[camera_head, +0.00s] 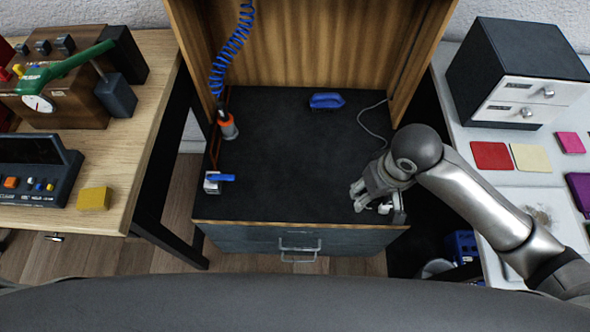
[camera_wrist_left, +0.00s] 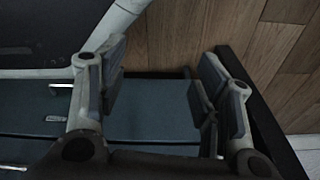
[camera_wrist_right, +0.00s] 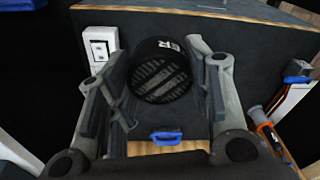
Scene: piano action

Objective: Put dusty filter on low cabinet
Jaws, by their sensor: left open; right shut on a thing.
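A black round filter (camera_wrist_right: 160,72) with a slatted grille and white lettering, partly reading "ER", sits between the fingers of my right gripper (camera_wrist_right: 160,95) in the right wrist view. My right gripper (camera_head: 368,194) is shut on it over the right front of a dark-topped low cabinet (camera_head: 290,170). The gripper hides the filter in the head view. I cannot tell whether the filter touches the top. My left gripper (camera_wrist_left: 160,95) is open and empty, above blue-grey drawer fronts and wood floor; it is outside the head view.
On the black top are a blue-handled thing (camera_head: 326,101), a small blue-and-white clamp-like thing (camera_head: 216,182) and an orange-tipped tool (camera_head: 228,126) on a blue coiled cord. A white socket box (camera_wrist_right: 100,46) is near my right fingers. The middle of the top is clear.

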